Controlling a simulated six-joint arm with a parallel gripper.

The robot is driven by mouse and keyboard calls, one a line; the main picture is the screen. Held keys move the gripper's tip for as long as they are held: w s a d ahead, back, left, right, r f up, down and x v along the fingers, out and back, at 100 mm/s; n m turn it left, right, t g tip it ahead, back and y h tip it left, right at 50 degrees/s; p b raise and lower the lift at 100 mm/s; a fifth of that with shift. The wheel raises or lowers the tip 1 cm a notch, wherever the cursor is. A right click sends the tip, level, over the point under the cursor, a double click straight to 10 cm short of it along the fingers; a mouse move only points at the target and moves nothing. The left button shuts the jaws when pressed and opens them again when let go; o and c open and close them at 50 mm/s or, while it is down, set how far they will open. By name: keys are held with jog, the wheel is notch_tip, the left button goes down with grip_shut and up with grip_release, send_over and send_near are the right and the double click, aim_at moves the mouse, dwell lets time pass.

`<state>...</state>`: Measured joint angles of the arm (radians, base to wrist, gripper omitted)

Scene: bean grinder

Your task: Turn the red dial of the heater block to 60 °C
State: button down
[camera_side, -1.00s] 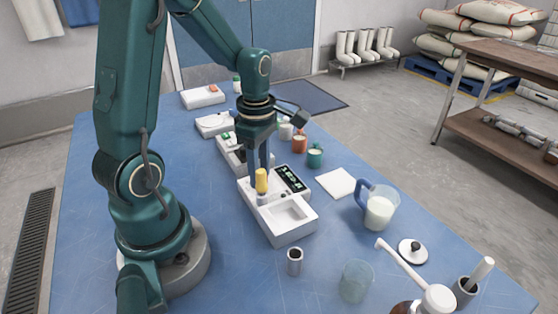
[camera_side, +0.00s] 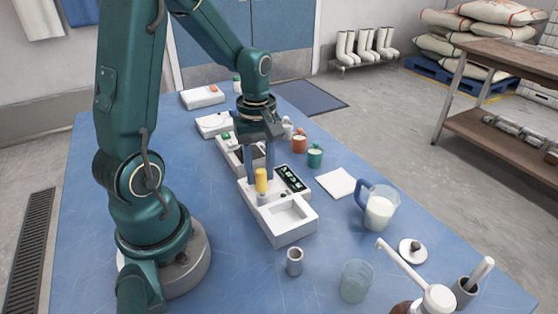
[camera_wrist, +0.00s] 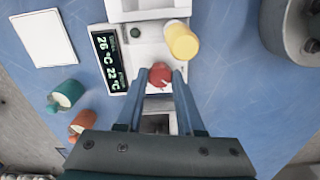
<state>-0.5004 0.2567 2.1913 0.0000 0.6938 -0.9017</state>
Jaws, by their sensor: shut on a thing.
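The heater block (camera_side: 279,231) is white, with an empty square well at its near end and a dark display (camera_side: 291,178) on top. In the wrist view the display (camera_wrist: 108,60) appears to read 26 °C and 22 °C. The red dial (camera_wrist: 160,73) lies between the fingertips of my gripper (camera_wrist: 160,77), which points down and is shut on it. A small mark on the dial's face is too small to read. In the side view my gripper (camera_side: 260,171) stands over the block, and the dial is hidden behind the yellow-topped vial.
The yellow-topped vial (camera_side: 261,179) stands on the block close beside my fingers. A green jar (camera_side: 315,156), an orange jar (camera_side: 299,145), a white sheet (camera_side: 336,183) and a milk jug (camera_side: 379,209) are to the right. A grey cup (camera_side: 294,262) stands in front.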

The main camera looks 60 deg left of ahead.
jog(key=m, duration=0.4)
jog(key=shift+m, duration=0.3)
jog(key=m, duration=0.4)
jog(key=shift+m, duration=0.3)
jog(key=m, duration=0.4)
jog(key=shift+m, duration=2.5)
jog(key=c, duration=0.5)
grip_release()
jog(key=shift+r, duration=0.15)
